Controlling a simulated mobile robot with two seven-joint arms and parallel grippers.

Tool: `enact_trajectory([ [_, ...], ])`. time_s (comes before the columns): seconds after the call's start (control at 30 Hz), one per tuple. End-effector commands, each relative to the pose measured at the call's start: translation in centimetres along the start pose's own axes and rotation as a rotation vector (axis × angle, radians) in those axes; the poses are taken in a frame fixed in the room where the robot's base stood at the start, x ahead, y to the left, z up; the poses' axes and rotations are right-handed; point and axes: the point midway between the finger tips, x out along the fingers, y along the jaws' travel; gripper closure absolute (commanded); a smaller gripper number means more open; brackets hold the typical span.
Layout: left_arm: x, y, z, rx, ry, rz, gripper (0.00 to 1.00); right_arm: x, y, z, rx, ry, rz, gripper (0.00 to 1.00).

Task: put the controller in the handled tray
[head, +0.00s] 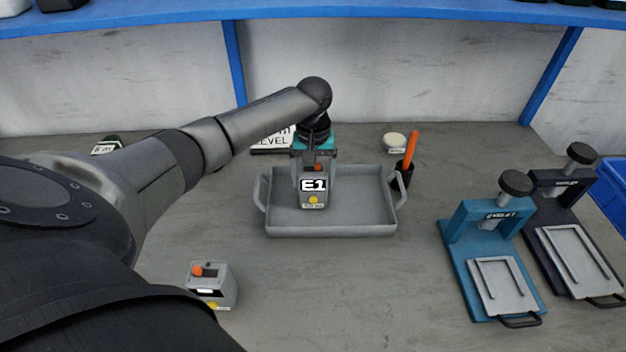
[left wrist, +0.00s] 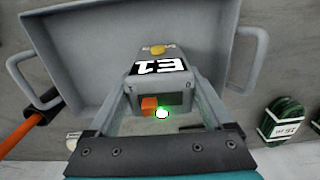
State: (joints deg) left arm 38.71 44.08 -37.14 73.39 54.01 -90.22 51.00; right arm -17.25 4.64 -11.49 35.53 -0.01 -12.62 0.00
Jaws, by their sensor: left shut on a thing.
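The controller (head: 313,198) is a grey box with a black-and-white E1 label, an orange knob and a yellow button. My left gripper (head: 315,160) is shut on it from above, and the wrist view shows the controller (left wrist: 158,70) between its two fingers. The handled tray (head: 340,231) is grey and shallow with a handle at each end. The controller is over the tray's inside, left of its middle. I cannot tell whether it touches the tray floor. The tray (left wrist: 85,60) fills much of the wrist view behind it. My right gripper is not in view.
A similar grey box (head: 212,286) with an orange knob stands front left. An orange-handled tool in a black holder (head: 404,172) stands beside the tray's right handle. A blue press (head: 492,255) and a dark press (head: 570,225) stand right. The front middle table is clear.

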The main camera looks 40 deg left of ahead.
Motion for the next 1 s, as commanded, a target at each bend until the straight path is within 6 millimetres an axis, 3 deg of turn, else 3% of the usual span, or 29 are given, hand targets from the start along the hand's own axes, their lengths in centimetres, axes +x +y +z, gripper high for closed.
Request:
enact_trajectory([
  [0.4,0.9,0.0,-0.1,0.000,0.001,0.001,0.78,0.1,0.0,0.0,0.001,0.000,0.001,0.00],
  [0.43,0.9,0.0,0.0,0.000,0.001,0.001,0.14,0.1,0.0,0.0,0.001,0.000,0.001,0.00],
  [0.57,0.9,0.0,0.0,0.000,0.001,0.001,0.00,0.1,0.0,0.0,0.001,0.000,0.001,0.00],
  [0.87,0.7,0.0,-0.1,0.000,0.003,0.001,0.00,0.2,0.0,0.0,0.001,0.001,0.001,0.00],
  [1.0,-1.3,0.0,-0.1,0.000,0.003,0.002,0.00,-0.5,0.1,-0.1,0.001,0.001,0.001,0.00],
])
